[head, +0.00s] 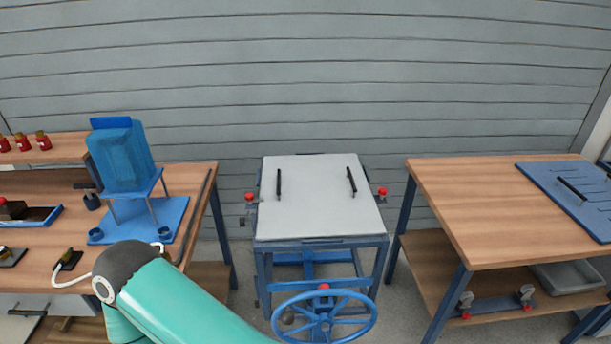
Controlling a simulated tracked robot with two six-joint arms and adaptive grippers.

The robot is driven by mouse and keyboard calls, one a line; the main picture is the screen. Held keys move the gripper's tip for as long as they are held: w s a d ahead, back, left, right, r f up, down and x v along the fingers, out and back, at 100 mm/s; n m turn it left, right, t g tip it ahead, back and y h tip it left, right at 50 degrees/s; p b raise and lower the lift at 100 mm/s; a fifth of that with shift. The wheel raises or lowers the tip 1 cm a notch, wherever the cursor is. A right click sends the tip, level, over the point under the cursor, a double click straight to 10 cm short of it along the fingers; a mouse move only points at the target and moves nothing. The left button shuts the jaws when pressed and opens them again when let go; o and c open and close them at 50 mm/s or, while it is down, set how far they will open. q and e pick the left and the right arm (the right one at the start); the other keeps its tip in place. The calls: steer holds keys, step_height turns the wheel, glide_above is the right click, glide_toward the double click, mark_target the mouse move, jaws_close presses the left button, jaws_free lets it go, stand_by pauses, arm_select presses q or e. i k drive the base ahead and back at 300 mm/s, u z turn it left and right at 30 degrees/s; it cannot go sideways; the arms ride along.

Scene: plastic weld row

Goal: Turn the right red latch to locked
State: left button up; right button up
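The right red latch (382,191) is a small red knob on a grey bracket at the right edge of the pale grey plate (310,215). The plate lies on a blue frame stand (262,262) in the middle of the head view. A matching left red latch (249,197) sits at the plate's left edge. The right latch is too small to tell its turned position. Two black handles (279,184) (351,180) stand on the plate. Neither gripper shows. A teal link of my arm crosses the bottom left, and nothing of mine is near the right latch.
A blue handwheel (324,318) stands low in front of the stand. A left wooden bench (205,190) carries a blue hopper (122,160). A right wooden bench (470,205) has a blue panel (575,200) and a bare near-left top. Gaps separate the stand from both benches.

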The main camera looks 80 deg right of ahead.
mark_target(382, 192)
steer(key=u, duration=0.15)
steer(key=k, duration=2.7)
steer(key=z, duration=1.2)
steer(key=i, duration=1)
steer(key=u, duration=0.05)
